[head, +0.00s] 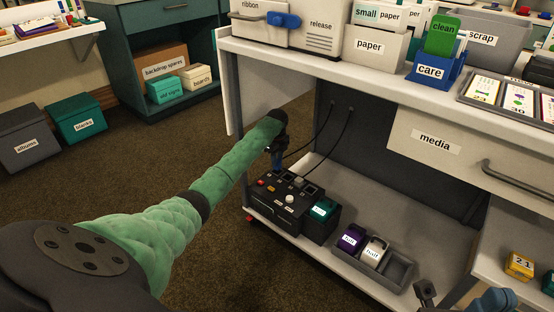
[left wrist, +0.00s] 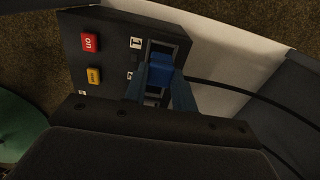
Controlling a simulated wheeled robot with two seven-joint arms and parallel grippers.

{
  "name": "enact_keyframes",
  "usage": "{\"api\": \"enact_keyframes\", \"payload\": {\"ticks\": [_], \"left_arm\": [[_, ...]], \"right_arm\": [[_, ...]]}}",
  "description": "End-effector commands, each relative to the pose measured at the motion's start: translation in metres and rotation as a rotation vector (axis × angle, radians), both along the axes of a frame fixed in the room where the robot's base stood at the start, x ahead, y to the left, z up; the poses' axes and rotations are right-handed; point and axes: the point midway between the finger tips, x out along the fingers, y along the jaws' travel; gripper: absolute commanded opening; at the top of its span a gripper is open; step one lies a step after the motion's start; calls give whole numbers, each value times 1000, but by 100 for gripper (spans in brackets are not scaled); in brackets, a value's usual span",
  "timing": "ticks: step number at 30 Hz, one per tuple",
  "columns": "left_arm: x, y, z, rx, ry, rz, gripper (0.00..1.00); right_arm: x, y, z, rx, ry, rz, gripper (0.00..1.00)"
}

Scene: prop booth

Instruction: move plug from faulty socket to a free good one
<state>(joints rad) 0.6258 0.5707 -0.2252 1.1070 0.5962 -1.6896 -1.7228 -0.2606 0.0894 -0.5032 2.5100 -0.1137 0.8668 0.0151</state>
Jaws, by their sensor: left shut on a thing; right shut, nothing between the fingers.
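A dark power box (head: 262,196) with colored buttons and sockets stands on the lower shelf. My left gripper (head: 277,160) reaches over its far left end. In the left wrist view its fingers (left wrist: 162,92) are shut on a blue plug (left wrist: 160,66), which lies over the socket row of the box (left wrist: 110,62). I cannot tell whether the plug is seated or lifted. A black cable (left wrist: 215,84) runs right from near the plug. In the head view the arm and fingers hide most of it. My right gripper (head: 426,292) is shut and empty at the bottom right, partly cut off.
A grey tray (head: 399,272) holds a purple and a white block. Two cables (head: 341,128) run to the back panel. The drawer labelled media (head: 408,135) overhangs the right side. The shelf behind the tray is clear.

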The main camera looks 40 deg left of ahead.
Motion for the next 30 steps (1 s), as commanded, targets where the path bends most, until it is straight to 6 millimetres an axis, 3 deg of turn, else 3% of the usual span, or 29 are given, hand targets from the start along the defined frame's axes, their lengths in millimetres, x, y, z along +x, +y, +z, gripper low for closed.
{"api": "enact_keyframes", "payload": {"ticks": [30], "left_arm": [[0,0,-21,0,0,-1,4]], "right_arm": [[-1,-1,7,8,-4,5,0]]}}
